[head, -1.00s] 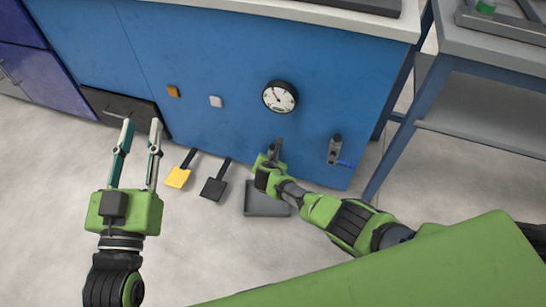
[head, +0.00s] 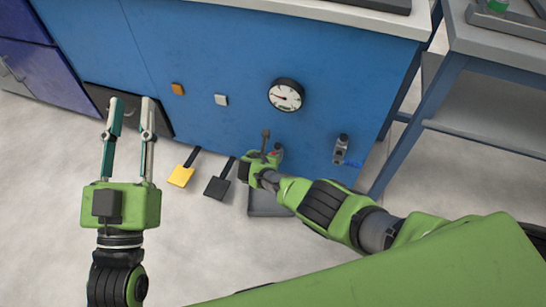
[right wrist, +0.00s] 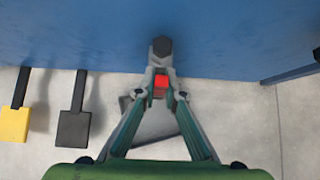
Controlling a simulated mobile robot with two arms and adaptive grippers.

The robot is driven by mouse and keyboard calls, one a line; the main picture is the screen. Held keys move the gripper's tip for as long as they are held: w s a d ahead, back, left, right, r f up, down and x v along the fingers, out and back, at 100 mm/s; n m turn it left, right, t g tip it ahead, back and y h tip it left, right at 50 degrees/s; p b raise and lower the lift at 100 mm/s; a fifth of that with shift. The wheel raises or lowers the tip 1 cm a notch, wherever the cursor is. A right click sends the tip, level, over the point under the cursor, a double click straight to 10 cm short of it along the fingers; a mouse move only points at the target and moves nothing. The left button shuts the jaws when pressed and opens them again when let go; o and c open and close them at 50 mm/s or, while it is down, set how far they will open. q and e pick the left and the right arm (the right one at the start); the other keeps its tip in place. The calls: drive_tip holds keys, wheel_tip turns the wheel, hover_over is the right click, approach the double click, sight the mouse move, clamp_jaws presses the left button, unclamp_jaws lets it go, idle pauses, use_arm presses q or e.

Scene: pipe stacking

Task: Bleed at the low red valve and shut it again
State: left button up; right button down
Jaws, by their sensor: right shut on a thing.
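The low red valve (right wrist: 160,82) sits on the blue panel, its red handle between my right gripper's fingertips in the right wrist view. In the head view a small red part of it (head: 275,153) shows beside the gripper; the rest is partly hidden. My right gripper (right wrist: 162,94) is shut on the red handle; it also shows in the head view (head: 266,160). A grey tray (head: 268,204) lies on the floor below the valve, partly covered by my arm. A round gauge (head: 286,95) is on the panel above. My left gripper (head: 131,102) is open and empty at left.
A valve with a blue handle (head: 341,151) is on the panel to the right. A yellow pedal (head: 181,176) and a black pedal (head: 217,188) lie left of the tray. A blue-legged bench (head: 485,110) stands at right. The floor at left is clear.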

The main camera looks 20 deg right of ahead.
drive_tip(key=shift+a, duration=0.1)
drive_tip(key=c, duration=2.1)
unclamp_jaws()
drive_tip(key=shift+a+r, duration=0.1)
drive_tip(key=v, duration=1.1)
drive_tip(key=shift+s+r, duration=0.25)
drive_tip(key=shift+r, duration=0.05)
